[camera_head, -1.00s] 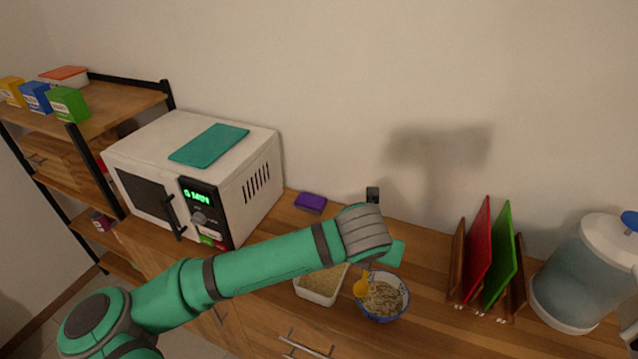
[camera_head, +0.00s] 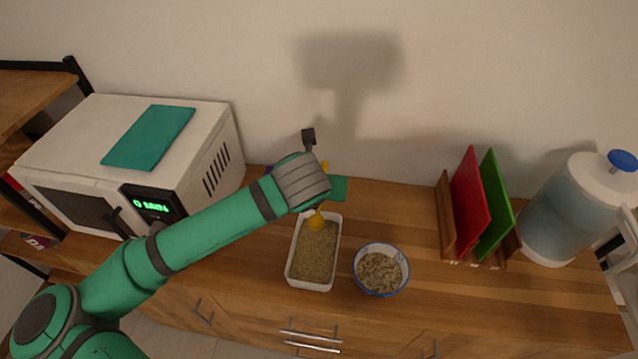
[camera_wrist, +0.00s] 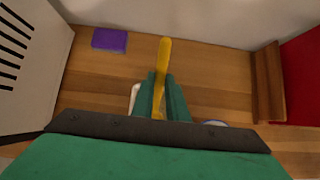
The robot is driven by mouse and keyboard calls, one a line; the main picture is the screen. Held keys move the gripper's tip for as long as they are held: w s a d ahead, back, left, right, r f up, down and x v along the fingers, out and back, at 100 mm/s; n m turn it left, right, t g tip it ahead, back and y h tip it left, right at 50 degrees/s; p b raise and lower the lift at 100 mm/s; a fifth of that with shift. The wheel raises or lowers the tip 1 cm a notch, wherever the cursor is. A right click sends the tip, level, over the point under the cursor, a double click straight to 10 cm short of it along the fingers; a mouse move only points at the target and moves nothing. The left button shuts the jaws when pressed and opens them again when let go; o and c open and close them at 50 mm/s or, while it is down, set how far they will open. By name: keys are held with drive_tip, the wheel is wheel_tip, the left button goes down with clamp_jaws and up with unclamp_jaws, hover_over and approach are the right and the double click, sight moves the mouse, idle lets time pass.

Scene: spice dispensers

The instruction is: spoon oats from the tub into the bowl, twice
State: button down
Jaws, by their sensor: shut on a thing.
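The white tub (camera_head: 291,272) of oats (camera_head: 313,258) stands on the wooden counter. The blue-rimmed bowl (camera_head: 357,262) stands to its right, apart from it, with oats (camera_head: 380,271) in it. My gripper (camera_wrist: 160,95) is shut on the yellow spoon (camera_wrist: 163,60), whose handle sticks up between the fingers in the wrist view. The spoon's yellow head (camera_head: 316,221) is over the back part of the tub. I cannot tell whether it touches the oats or carries any. My wrist hides most of the gripper in the head view.
A white microwave (camera_head: 190,130) stands to the left, with a purple block (camera_wrist: 110,40) near it. A rack with red (camera_head: 470,205) and green (camera_head: 494,200) boards and a water dispenser (camera_head: 570,215) stand to the right. The counter between bowl and rack is clear.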

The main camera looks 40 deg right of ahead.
sight(316, 220)
drive_tip(key=shift+s+a+f, duration=0.1)
drive_tip(key=shift+a+f, duration=0.2)
drive_tip(key=shift+f, duration=0.2)
drive_tip(key=shift+s+a+f+t+h, duration=0.3)
drive_tip(key=shift+f+t+h, duration=0.1)
drive_tip(key=shift+f, duration=0.75)
drive_tip(key=shift+s+a+f+t+h, duration=0.25)
drive_tip(key=shift+f+h, duration=0.15)
drive_tip(key=shift+f, duration=0.8)
drive_tip(key=shift+s+a+f+t+h, duration=0.3)
drive_tip(key=shift+f+t+h, duration=0.1)
drive_tip(key=shift+f, duration=0.75)
wheel_tip(316, 220, down, 3)
drive_tip(key=g+y, duration=0.3)
drive_tip(key=shift+w+d+y, duration=0.1)
drive_tip(key=shift+d+y, duration=0.05)
drive_tip(key=shift+y, duration=0.25)
drive_tip(key=shift+w+r+g, duration=0.15)
drive_tip(key=shift+g, duration=0.2)
drive_tip(key=shift+w+d+r+g+y, duration=0.5)
drive_tip(key=shift+d+r+g+y, duration=0.25)
drive_tip(key=shift+r, duration=0.5)
drive_tip(key=shift+w+d+r+g+y, duration=0.55)
drive_tip(key=shift+r+y, duration=0.3)
drive_tip(key=shift+r, duration=0.35)
drive_tip(key=shift+w+d+r+g+y, duration=0.55)
drive_tip(key=shift+r+y, duration=0.25)
drive_tip(key=shift+r, duration=0.45)
drive_tip(key=shift+d+r, duration=0.15)
drive_tip(key=shift+r, duration=0.35)
